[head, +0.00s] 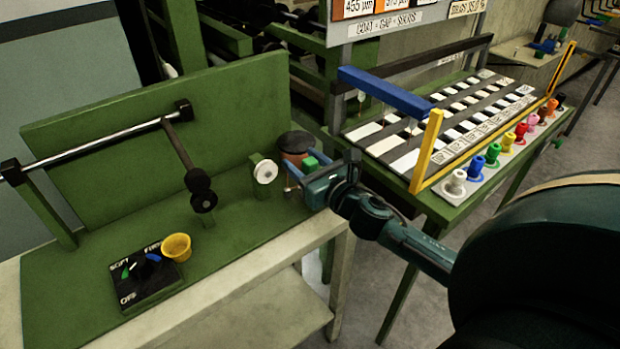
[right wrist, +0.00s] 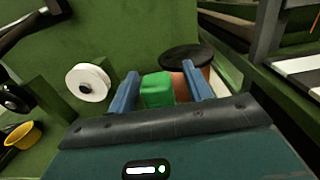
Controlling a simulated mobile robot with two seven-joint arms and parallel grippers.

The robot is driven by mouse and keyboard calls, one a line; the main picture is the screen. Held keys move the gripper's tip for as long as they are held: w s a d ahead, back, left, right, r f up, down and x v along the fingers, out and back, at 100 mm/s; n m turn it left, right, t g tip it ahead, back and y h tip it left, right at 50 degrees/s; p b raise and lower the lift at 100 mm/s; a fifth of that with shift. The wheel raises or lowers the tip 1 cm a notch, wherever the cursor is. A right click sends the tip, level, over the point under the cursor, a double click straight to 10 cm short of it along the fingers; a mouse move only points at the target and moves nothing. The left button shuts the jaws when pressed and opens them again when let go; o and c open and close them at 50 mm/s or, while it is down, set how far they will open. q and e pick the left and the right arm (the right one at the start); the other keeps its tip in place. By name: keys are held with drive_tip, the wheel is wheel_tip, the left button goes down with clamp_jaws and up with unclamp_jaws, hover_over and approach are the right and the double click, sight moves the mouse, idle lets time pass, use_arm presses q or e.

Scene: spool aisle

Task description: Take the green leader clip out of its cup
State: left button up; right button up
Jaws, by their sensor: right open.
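A bright green block, which looks like the leader clip (head: 309,165), is at the right end of the green bench. In the right wrist view the clip (right wrist: 157,91) shows between my right gripper's two blue fingers, nearer the left one. My right gripper (head: 294,174) is open, with its fingers either side of the clip; I cannot tell whether they touch it. A reddish-brown round holder (head: 294,158) with a dark top is just behind the clip; it also shows in the right wrist view (right wrist: 181,88). I cannot tell whether it is the clip's cup. My left gripper is out of view.
A white spool (head: 265,171) on a green post stands close left of my right gripper. A yellow cup (head: 176,248) and a black switch box (head: 146,281) are farther left on the bench. A rack table with several coloured pegs (head: 492,154) stands to the right.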

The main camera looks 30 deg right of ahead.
drive_tip(key=shift+c, duration=0.2)
clamp_jaws()
wheel_tip(320, 180, up, 10)
drive_tip(key=p, duration=0.2)
idle(0.6)
